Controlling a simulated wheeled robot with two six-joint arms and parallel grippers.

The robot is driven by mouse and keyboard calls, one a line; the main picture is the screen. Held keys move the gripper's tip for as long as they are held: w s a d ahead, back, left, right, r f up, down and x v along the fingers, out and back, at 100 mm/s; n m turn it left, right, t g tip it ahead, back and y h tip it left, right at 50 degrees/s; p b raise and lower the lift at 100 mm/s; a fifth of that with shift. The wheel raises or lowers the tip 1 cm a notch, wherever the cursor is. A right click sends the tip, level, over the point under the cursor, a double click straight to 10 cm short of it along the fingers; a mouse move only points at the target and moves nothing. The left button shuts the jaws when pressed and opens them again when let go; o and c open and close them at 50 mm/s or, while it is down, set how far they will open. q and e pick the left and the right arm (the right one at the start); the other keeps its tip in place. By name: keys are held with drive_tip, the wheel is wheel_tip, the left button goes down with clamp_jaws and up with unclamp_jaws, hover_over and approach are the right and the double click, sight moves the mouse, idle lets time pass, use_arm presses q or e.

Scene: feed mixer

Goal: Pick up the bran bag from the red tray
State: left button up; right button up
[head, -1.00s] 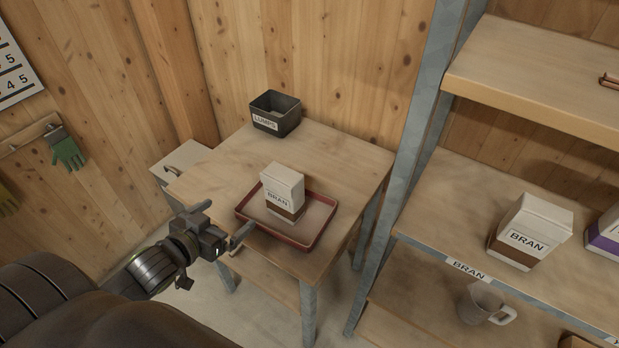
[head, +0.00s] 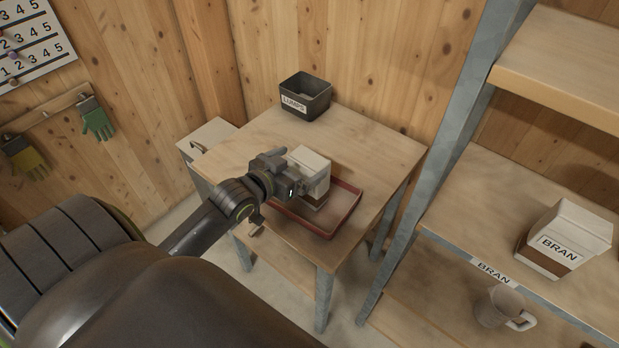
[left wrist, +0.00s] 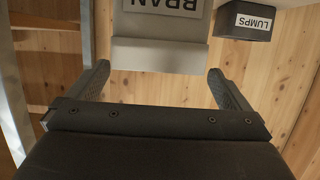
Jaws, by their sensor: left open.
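The bran bag (head: 310,172), a white box-like pack with a brown lower band, stands upright on the red tray (head: 346,215) on the small wooden table. My left gripper (head: 296,180) is open right at the bag's near left side and covers part of it and its label. In the left wrist view the bag (left wrist: 160,52) with its BRAN label is ahead, its width lying between the two spread fingertips (left wrist: 157,72). Whether a finger touches it cannot be told. My right gripper is not in view.
A dark bin labelled LUMPS (head: 305,97) stands at the table's back corner. A shelf rack on the right holds another, larger bran pack (head: 563,240) and a jug (head: 500,306). Its metal post (head: 440,165) rises close to the table's right side.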

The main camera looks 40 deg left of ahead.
sight(314, 156)
use_arm(q)
drive_tip(key=shift+p+x, duration=0.55)
drive_tip(key=shift+x, duration=2.55)
drive_tip(key=shift+d, duration=0.15)
drive_tip(key=c, duration=1.1)
